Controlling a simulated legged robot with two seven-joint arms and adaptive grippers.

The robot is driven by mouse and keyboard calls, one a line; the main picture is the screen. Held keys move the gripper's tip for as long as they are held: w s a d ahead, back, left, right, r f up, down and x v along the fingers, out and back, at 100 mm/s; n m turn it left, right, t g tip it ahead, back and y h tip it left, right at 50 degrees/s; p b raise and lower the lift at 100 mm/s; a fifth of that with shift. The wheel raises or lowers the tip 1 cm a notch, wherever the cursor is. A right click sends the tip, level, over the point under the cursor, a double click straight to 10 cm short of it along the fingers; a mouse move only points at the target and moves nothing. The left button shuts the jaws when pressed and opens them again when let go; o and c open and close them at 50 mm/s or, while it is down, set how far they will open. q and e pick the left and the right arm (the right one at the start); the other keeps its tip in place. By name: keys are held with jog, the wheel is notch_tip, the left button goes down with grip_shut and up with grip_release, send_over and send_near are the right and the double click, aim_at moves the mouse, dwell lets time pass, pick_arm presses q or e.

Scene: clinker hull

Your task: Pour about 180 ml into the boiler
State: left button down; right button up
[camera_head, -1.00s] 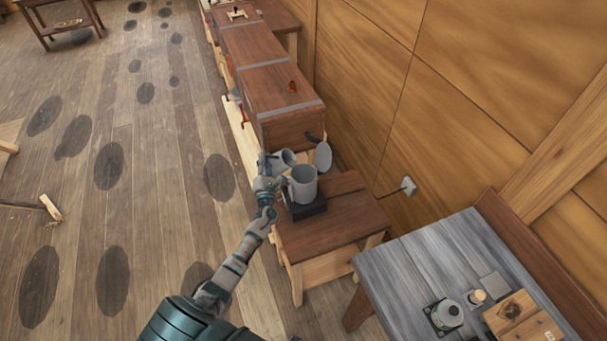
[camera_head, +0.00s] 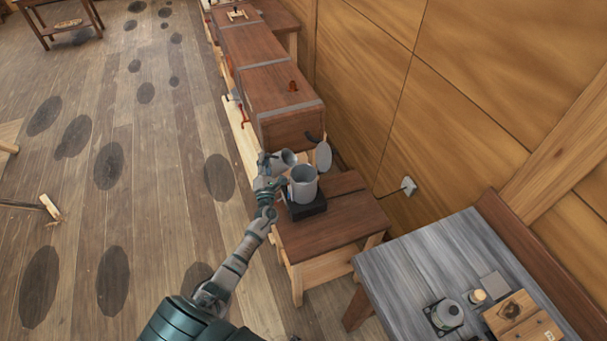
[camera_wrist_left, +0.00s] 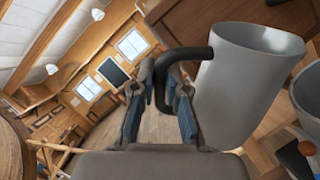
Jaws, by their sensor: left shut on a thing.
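The boiler (camera_head: 304,187) is an open-topped grey cylinder on a black base, standing on a low wooden bench, with its round lid (camera_head: 323,156) raised behind it. My left gripper (camera_head: 264,162) is shut on the dark handle of a grey jug (camera_head: 284,160). The jug is tilted, its mouth toward the right, beside and just behind the boiler's rim. In the left wrist view the gripper (camera_wrist_left: 160,95) closes around the handle of the jug (camera_wrist_left: 240,88), and the boiler (camera_wrist_left: 307,95) shows at the right edge. No liquid stream is visible. My right gripper is not in view.
The low bench (camera_head: 335,225) has bare wood right of the boiler. A long brown chest (camera_head: 275,85) stands behind it. The floor to the left is mostly open.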

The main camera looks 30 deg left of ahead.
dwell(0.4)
pick_arm(q)
jog(key=s+a+f+n+g+h+b, duration=0.1)
jog(key=a+f+n+b, duration=0.4)
jog(key=f+n, duration=0.5)
jog(key=shift+s+a+f+g, duration=0.5)
jog(key=shift+a+f+g, duration=0.45)
jog(key=shift+g, duration=0.35)
